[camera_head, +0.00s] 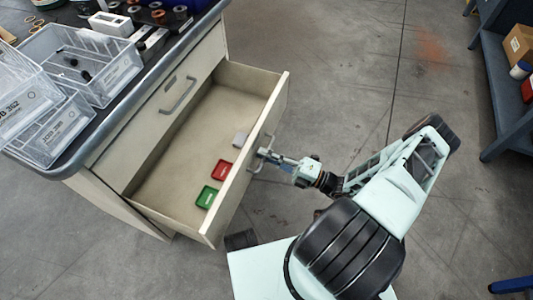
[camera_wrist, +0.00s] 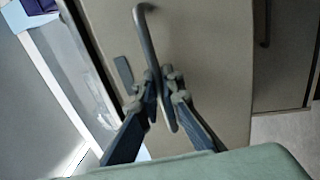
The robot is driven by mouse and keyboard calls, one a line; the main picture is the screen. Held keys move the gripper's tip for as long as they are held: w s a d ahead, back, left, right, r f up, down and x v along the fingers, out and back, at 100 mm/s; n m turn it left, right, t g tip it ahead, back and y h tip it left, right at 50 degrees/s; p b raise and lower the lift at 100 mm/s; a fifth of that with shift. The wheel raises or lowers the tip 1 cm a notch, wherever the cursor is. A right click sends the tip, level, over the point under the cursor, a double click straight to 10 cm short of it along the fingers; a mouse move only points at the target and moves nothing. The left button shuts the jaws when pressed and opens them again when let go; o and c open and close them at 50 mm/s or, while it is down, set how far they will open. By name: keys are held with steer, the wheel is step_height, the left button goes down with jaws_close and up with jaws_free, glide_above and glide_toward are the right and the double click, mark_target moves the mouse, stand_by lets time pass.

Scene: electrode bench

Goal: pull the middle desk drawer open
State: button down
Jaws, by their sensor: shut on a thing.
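The middle desk drawer (camera_head: 246,190) is pulled well out of the desk, below a shut upper drawer (camera_head: 152,112). Its bar handle (camera_head: 256,166) is on the front panel, and it also shows in the wrist view (camera_wrist: 147,35). My gripper (camera_head: 262,154) is at this handle, outside the drawer front. In the wrist view my gripper (camera_wrist: 161,82) has its two fingers closed on the bar from both sides.
Clear plastic bins (camera_head: 85,62) stand on the desktop (camera_head: 100,122) at the upper left, with small parts near them. A blue shelf (camera_head: 495,85) with boxes is at the right. The grey floor (camera_head: 335,60) is open between desk and shelf.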

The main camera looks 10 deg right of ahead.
steer(key=shift+d, duration=0.25)
steer(key=c, duration=2.4)
jaws_free()
steer(key=shift+s, duration=0.1)
steer(key=v, duration=1.2)
steer(key=shift+a, duration=0.1)
